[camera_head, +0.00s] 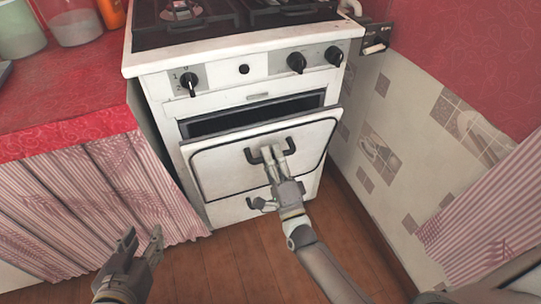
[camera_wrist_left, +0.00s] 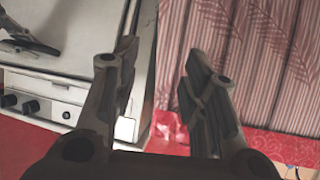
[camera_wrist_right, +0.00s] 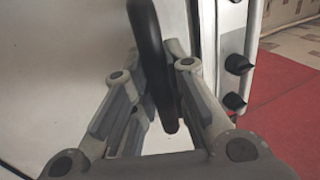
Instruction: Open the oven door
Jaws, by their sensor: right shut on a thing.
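The white oven (camera_head: 240,75) stands against the tiled wall. Its door (camera_head: 220,172) is tilted partly open, with a dark gap (camera_head: 250,114) along its top. My right gripper (camera_head: 273,158) is shut on the black door handle (camera_head: 291,143); the handle (camera_wrist_right: 152,60) also shows between the fingers in the right wrist view. My left gripper (camera_head: 138,247) is open and empty, low in front of the striped curtain, apart from the oven. In the left wrist view the open fingers (camera_wrist_left: 155,75) show with the oven and curtain behind.
A red-covered counter (camera_head: 70,90) with a striped curtain (camera_head: 100,200) below stands left of the oven. Jars (camera_head: 72,22) stand on it. The tiled wall (camera_head: 385,150) is close on the right. The wooden floor (camera_head: 225,262) in front is clear.

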